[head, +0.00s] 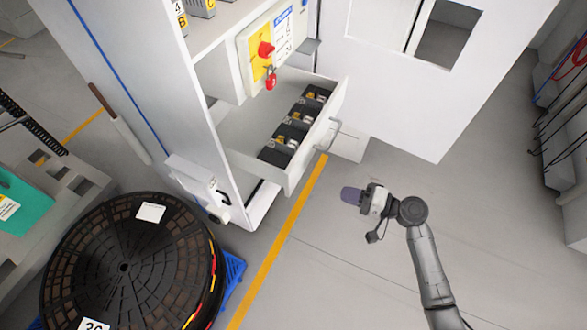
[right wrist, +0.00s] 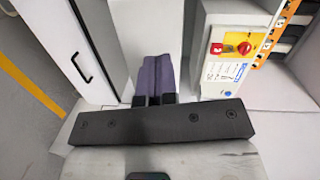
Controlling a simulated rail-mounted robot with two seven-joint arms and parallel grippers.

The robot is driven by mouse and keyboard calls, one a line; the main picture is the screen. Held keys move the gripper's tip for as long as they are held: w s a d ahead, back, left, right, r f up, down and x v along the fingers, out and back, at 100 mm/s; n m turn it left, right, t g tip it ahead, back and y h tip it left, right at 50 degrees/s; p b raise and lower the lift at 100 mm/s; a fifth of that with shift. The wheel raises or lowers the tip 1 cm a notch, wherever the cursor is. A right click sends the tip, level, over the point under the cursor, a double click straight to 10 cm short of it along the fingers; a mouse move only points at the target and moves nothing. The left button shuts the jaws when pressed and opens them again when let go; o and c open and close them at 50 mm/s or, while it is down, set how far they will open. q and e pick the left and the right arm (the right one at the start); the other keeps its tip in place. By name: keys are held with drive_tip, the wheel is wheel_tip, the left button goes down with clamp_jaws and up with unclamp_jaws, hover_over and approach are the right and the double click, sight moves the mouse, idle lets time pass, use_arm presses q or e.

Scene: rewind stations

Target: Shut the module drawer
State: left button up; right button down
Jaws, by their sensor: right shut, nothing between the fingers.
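The module drawer (head: 318,138) is pulled out of the white cabinet in the head view. Its open top shows several dark modules with yellow and white parts in a row along its front. A bar handle (head: 329,133) is on its front face. My right gripper (head: 350,195) is to the right of and in front of the drawer, apart from it. Its purple fingers point left and are shut with nothing between them. They also show closed together in the right wrist view (right wrist: 157,75). My left gripper is not in view.
A yellow panel with a red switch (head: 265,50) and red padlock (head: 271,79) is above the drawer. An open white cabinet door (head: 400,110) stands behind. A large black reel (head: 125,265) on a blue pallet (head: 234,270) is at left. The floor around my right gripper is clear.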

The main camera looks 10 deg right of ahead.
drive_tip(key=r+m, duration=0.1)
drive_tip(key=m+t+b, duration=0.1)
drive_tip(key=t+b, duration=0.1)
drive_tip(key=b, duration=0.2)
approach(296, 165)
drive_tip(key=x, duration=0.5)
drive_tip(key=shift+w+a+f, duration=0.1)
drive_tip(key=shift+w+a, duration=0.15)
drive_tip(key=shift+a, duration=0.1)
drive_tip(key=shift+b+x, duration=0.3)
drive_tip(key=shift+x, duration=0.55)
drive_tip(key=shift+a, duration=0.1)
